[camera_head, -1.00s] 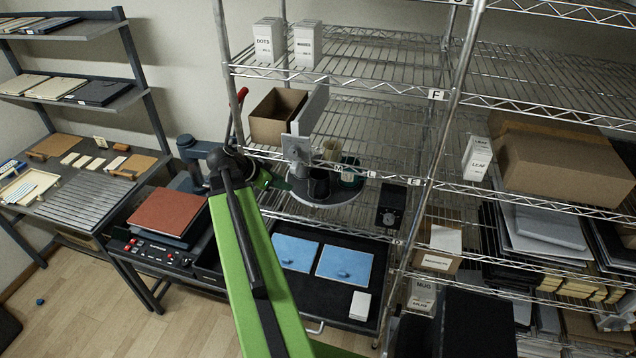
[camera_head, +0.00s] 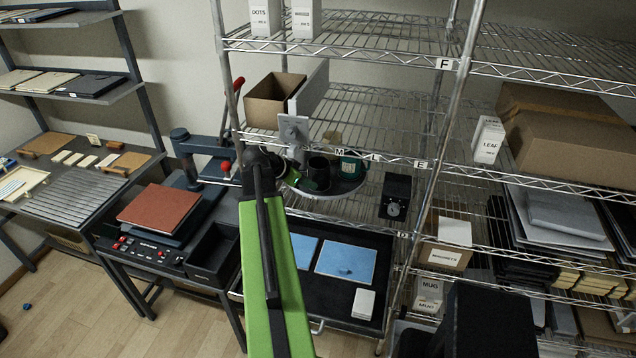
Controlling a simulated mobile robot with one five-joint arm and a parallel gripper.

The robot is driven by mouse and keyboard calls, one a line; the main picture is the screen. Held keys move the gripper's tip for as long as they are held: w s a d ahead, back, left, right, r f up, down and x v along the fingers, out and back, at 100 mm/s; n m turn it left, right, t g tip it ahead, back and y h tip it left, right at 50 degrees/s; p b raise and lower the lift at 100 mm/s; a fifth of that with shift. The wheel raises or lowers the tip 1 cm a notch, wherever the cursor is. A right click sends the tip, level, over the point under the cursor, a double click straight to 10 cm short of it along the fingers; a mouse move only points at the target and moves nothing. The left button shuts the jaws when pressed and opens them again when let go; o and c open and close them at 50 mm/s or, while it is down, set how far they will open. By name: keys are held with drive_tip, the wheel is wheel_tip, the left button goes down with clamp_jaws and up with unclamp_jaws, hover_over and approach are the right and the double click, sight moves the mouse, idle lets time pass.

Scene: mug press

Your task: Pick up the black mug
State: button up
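The black mug (camera_head: 318,173) stands upright on a round grey tray (camera_head: 330,192) on the wire shelf. A dark green mug (camera_head: 351,167) stands to its right on the same tray, and a beige mug (camera_head: 332,138) shows behind. My green arm reaches up from the bottom of the picture. My gripper (camera_head: 289,174) is at the arm's far end, just left of the black mug and partly hidden by the arm's dark wrist. I cannot tell whether its fingers touch anything or how far apart they are.
A grey upright panel with a knob (camera_head: 293,128) and an open cardboard box (camera_head: 272,100) stand behind my wrist. A shelf post (camera_head: 440,150) rises to the right. Blue sheets (camera_head: 346,260) lie in a black drawer below.

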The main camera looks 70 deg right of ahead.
drive_tip(key=shift+x, duration=1.15)
drive_tip(key=shift+a+r, duration=0.1)
drive_tip(key=shift+a, duration=0.05)
drive_tip(key=shift+c, duration=0.2)
clamp_jaws()
